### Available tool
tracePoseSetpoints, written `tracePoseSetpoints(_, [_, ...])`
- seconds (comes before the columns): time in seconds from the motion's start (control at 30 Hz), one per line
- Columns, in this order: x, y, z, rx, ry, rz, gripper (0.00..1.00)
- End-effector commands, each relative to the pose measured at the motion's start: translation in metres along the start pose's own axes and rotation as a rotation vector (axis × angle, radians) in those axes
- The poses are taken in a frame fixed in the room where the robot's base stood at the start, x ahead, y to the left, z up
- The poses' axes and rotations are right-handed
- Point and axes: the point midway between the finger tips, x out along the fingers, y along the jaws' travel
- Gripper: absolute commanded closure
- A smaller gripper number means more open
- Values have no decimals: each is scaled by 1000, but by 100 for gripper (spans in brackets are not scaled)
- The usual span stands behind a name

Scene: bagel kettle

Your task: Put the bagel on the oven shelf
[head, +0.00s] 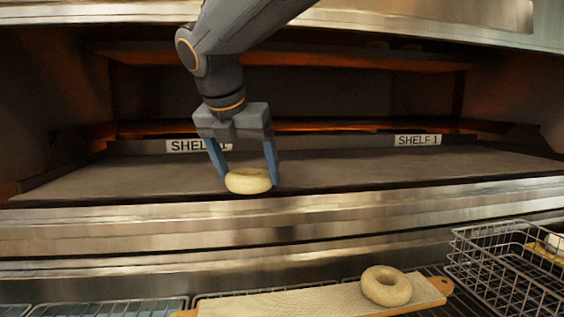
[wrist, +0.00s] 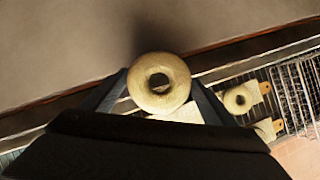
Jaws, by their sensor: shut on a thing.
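A pale bagel (head: 248,181) is between the blue fingers of my gripper (head: 246,180), which is shut on it. In the head view it is at the front edge of the grey oven shelf (head: 340,172). In the wrist view the bagel (wrist: 159,98) lies flat between the fingertips, near the shelf edge. A shadow falls on the shelf (wrist: 60,60) ahead of it. I cannot tell whether the bagel touches the shelf.
A second bagel (head: 386,286) lies on a wooden board (head: 290,303) below the oven. A wire basket (head: 510,270) stands at the right. Labels reading SHELF 1 (head: 418,140) mark the shelf's back. The shelf looks clear. A steel front edge (head: 400,207) runs below it.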

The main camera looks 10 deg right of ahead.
Motion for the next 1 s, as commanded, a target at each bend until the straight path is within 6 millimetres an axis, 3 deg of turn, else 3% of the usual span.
tracePoseSetpoints(0.1, [16,-1,27,4,1,-4,44])
tracePoseSetpoints(0.3, [34,-2,60,4,0,-3,44])
tracePoseSetpoints(0.57, [42,-2,74,3,0,-3,44])
tracePoseSetpoints(0.83, [64,-3,110,5,1,-3,44])
tracePoseSetpoints(1.0, [75,-2,101,2,0,-1,44])
